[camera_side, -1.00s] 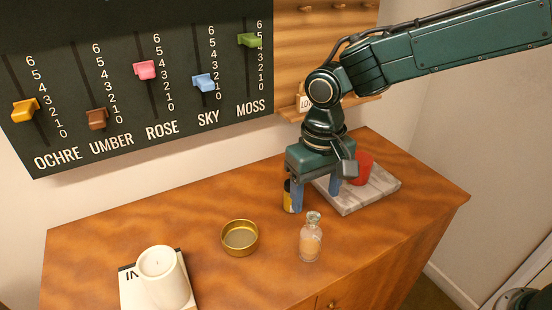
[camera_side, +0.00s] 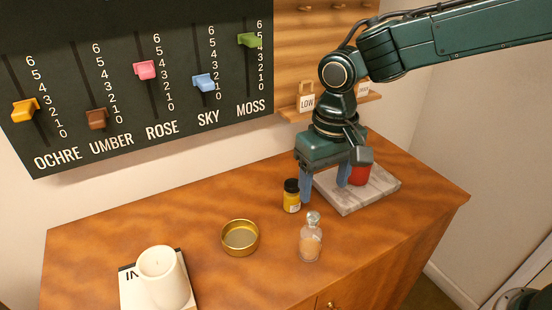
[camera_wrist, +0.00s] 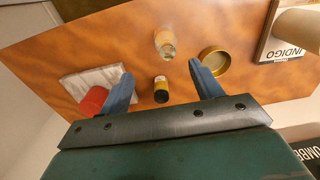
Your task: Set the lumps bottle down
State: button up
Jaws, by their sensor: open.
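A small yellow bottle with a black cap (camera_side: 291,197) stands upright on the wooden table. It also shows in the wrist view (camera_wrist: 161,91), between the two fingers in the picture. A clear glass bottle with a stopper and peach-coloured contents (camera_side: 311,243) stands upright closer to the front. No label readable here says which is the lumps bottle. My gripper (camera_side: 323,190) is open and empty. Its blue fingers are just right of the yellow bottle, apart from it, near the stone board. The fingers also show in the wrist view (camera_wrist: 162,74).
A round brass dish (camera_side: 240,249) lies left of the glass bottle. A grey stone board (camera_side: 375,196) with a red container (camera_side: 360,175) is on the right. A white candle (camera_side: 163,283) stands on a book at the front left. A slider board (camera_side: 130,140) hangs behind.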

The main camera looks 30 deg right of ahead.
jog(key=s+d+r+t, duration=0.3)
jog(key=s+d+r, duration=0.55)
jog(key=d, duration=0.35)
jog(key=s+d+t, duration=0.2)
jog(key=s+d, duration=0.6)
jog(key=s, duration=0.3)
jog(key=shift+s+r, duration=0.25)
jog(key=shift+s, duration=0.15)
jog(key=shift+d, duration=0.1)
